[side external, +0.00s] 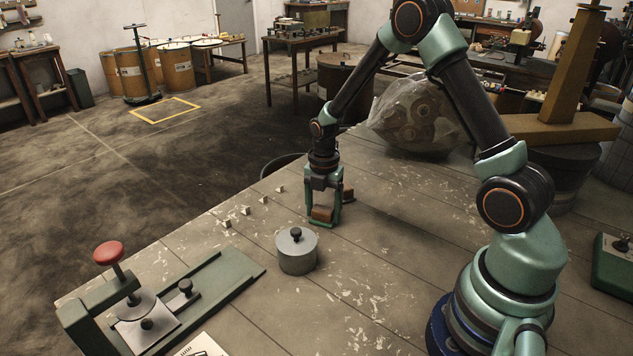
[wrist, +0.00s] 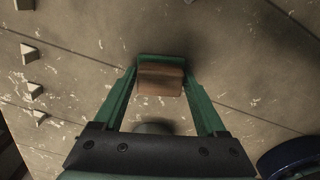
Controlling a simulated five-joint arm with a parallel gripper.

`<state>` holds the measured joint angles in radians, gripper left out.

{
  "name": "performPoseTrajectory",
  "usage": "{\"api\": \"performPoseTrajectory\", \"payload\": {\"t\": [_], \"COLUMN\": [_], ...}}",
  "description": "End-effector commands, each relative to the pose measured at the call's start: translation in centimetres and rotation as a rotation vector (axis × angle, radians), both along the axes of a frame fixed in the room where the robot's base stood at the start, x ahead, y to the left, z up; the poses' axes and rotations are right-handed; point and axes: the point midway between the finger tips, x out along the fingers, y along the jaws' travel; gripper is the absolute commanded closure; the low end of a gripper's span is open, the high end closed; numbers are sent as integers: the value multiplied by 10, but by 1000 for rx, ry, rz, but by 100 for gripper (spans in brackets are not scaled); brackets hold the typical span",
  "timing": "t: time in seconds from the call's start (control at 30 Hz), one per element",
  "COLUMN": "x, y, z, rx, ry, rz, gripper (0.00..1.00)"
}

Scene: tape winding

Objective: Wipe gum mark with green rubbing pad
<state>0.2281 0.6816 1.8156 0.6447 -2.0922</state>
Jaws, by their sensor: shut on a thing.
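My gripper (side external: 322,217) points down at the table's far side, shut on a block with a brown wooden body (side external: 321,213) and a green edge, which appears to be the green rubbing pad. In the wrist view the brown body (wrist: 160,80) sits between the green fingers of my gripper (wrist: 161,90), with a green strip (wrist: 160,57) along its far edge. The pad is at or close to the table top; I cannot tell whether it touches. Pale scuffs and flecks mark the boards, but I cannot make out which is the gum mark; the pad may hide it.
A grey lidded pot (side external: 297,253) stands just in front of my gripper. Several small pale blocks (side external: 246,211) lie to its left. A green fixture with a red knob (side external: 108,252) is at front left. A clear bag (side external: 415,115) sits behind right. The boards right of the pot are bare.

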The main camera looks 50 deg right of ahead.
Motion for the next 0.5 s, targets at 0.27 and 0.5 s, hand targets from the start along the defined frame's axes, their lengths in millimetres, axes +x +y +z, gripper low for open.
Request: {"api": "performPoseTrajectory", "payload": {"t": [0.27, 0.5], "x": [1, 0], "y": [-13, -12], "z": [23, 42], "rx": [-1, -1], "ry": [-6, -3], "rz": [0, 0], "gripper": [71, 71]}}
